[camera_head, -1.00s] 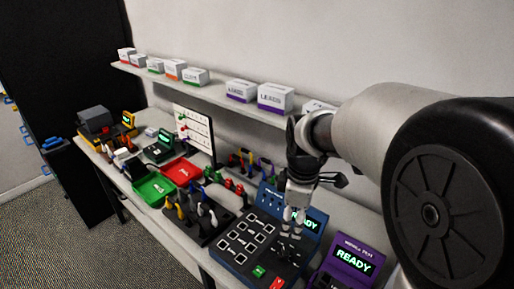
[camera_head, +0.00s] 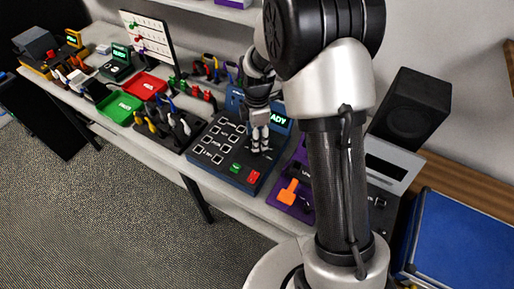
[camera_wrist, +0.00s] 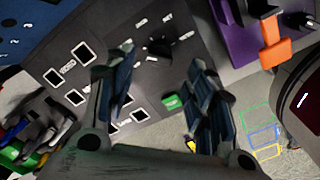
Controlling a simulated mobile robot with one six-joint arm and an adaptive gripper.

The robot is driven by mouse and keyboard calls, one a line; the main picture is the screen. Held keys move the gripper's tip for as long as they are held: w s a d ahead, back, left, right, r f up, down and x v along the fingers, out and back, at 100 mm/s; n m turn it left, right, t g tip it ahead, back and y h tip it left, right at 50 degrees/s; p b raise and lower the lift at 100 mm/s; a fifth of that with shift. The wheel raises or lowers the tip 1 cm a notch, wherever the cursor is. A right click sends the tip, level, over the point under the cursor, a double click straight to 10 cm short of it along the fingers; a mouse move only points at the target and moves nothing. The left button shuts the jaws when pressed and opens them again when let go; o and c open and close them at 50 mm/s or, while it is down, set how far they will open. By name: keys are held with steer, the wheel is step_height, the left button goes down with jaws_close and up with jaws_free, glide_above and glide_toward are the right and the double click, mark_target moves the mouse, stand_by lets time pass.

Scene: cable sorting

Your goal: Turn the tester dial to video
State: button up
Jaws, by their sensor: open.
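The tester (camera_head: 222,170) is a dark blue box on the bench with white-framed ports, a green and a red button, and a screen at its back, partly hidden by my arm. The tester's black dial (camera_wrist: 158,46) shows in the wrist view, with small white labels around it that are too small to read surely. In the head view the dial is hidden behind my gripper (camera_head: 259,143). My gripper points down over the right part of the tester. In the wrist view its two fingers (camera_wrist: 160,62) are apart, one on each side below the dial, with nothing between them.
A purple tester with an orange part (camera_head: 289,192) stands just right of the blue one. A tool holder (camera_head: 172,130), a green tray (camera_head: 119,108) and a red tray (camera_head: 146,84) lie to the left. A black speaker (camera_head: 411,107) and blue case (camera_head: 455,245) are at right.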

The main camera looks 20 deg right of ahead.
step_height(320, 180, down, 6)
steer(key=shift+r+b, duration=0.1)
steer(key=shift+b, duration=0.45)
steer(key=shift+c, duration=0.3)
steer(key=c, duration=1)
